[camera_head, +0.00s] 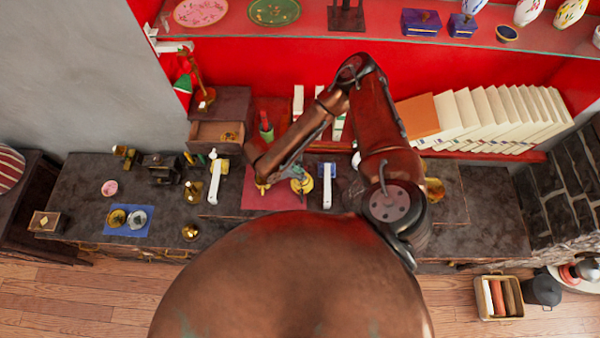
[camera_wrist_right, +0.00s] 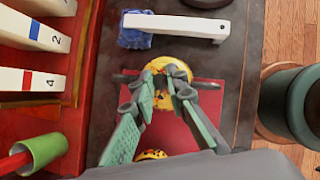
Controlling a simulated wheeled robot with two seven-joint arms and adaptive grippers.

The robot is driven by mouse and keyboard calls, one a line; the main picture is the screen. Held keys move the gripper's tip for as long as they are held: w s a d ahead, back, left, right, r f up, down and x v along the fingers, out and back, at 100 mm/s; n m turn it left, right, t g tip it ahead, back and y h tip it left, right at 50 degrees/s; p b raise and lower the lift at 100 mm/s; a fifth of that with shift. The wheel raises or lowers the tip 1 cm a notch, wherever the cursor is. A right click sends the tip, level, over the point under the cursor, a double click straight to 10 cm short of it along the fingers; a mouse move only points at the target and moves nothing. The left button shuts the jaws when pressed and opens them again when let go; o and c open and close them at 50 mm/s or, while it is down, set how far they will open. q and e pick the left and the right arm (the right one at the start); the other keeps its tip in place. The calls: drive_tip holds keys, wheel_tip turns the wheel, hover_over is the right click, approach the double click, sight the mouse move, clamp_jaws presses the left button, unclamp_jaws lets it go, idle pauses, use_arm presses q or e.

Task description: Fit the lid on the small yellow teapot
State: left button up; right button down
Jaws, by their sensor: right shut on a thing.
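A dark red mat (camera_head: 280,202) lies on the dark counter, and it also shows in the right wrist view (camera_wrist_right: 196,128). Yellow ware shows at the mat's right side (camera_head: 303,186), at my right gripper (camera_head: 296,180). In the right wrist view my right gripper (camera_wrist_right: 166,82) is shut on a yellow piece, which looks like the lid; more yellow shows around its fingertips (camera_wrist_right: 181,69). A second yellow piece with dark marks (camera_wrist_right: 151,155) is partly hidden by my wrist; it sits at the mat's left (camera_head: 262,188). I cannot tell which yellow surface is the teapot body. My left gripper is out of view.
A white-handled tool with a blue end (camera_head: 327,186) lies right of the mat, and another white-handled tool (camera_head: 215,182) lies left. A blue mat (camera_head: 128,220) with small metal ware is farther left.

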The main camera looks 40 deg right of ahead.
drive_tip(key=shift+f, duration=0.15)
drive_tip(key=c, duration=1.8)
unclamp_jaws()
drive_tip(key=v, duration=1.2)
